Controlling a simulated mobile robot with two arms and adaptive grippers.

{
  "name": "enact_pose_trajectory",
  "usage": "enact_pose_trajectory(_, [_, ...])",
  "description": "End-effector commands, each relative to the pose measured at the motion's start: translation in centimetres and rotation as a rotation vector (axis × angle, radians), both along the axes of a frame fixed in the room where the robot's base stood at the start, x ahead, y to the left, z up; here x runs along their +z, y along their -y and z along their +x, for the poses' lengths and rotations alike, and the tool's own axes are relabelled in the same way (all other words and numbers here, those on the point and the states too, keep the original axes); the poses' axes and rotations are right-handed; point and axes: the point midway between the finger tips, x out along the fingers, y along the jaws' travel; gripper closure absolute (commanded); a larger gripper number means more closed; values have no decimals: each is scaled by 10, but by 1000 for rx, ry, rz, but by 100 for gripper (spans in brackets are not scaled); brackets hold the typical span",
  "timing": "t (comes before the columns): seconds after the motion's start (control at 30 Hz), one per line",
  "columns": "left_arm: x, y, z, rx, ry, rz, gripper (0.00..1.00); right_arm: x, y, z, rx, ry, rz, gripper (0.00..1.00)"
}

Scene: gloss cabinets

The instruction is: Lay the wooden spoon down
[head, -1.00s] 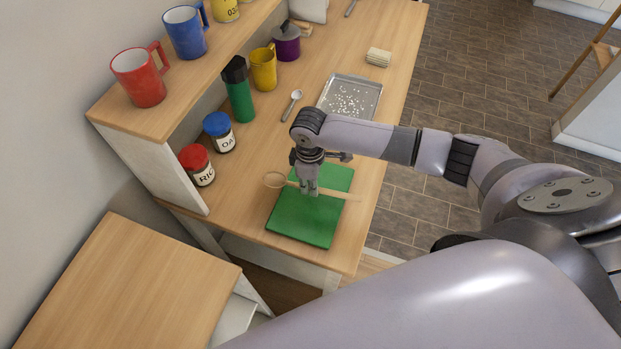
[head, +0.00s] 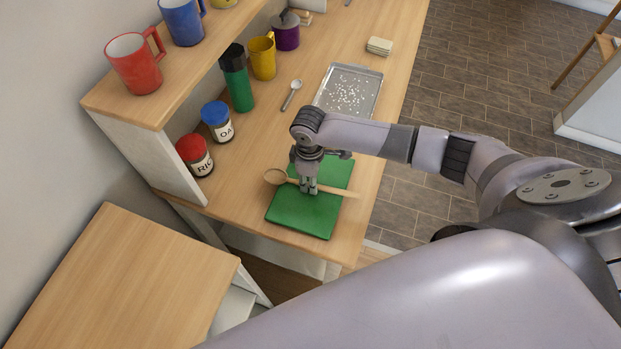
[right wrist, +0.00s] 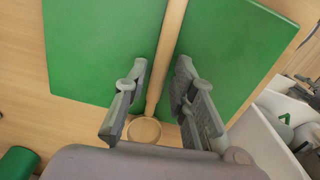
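The wooden spoon (head: 335,191) lies across the green board (head: 302,216). Its bowl end sticks out past the board's left edge and its handle end past the right edge. My right gripper (head: 309,190) points down at the spoon's handle above the board. In the right wrist view, the gripper's fingers (right wrist: 159,72) are apart, one on each side of the handle (right wrist: 167,55), with green board showing between finger and handle. The spoon's bowl (right wrist: 144,130) shows near the gripper's base. My left gripper is not in view.
Behind the board are a metal tray (head: 324,97) with white bits and a metal spoon (head: 291,95). Jars (head: 196,157), a green bottle (head: 237,80) and a yellow mug (head: 262,57) stand to the left, by the shelf with the red mug (head: 137,64).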

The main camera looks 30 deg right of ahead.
Motion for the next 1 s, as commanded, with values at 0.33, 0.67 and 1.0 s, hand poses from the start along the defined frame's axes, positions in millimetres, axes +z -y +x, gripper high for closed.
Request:
enact_pose_trajectory(0.33, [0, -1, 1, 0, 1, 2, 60, 0, 0, 0, 0, 0, 0, 63])
enact_pose_trajectory(0.67, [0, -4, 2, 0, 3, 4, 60, 26, 0, 2, 2, 5, 1, 63])
enact_pose_trajectory(1.0, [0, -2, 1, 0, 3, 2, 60, 96, -1, 2, 1, 4, 0, 63])
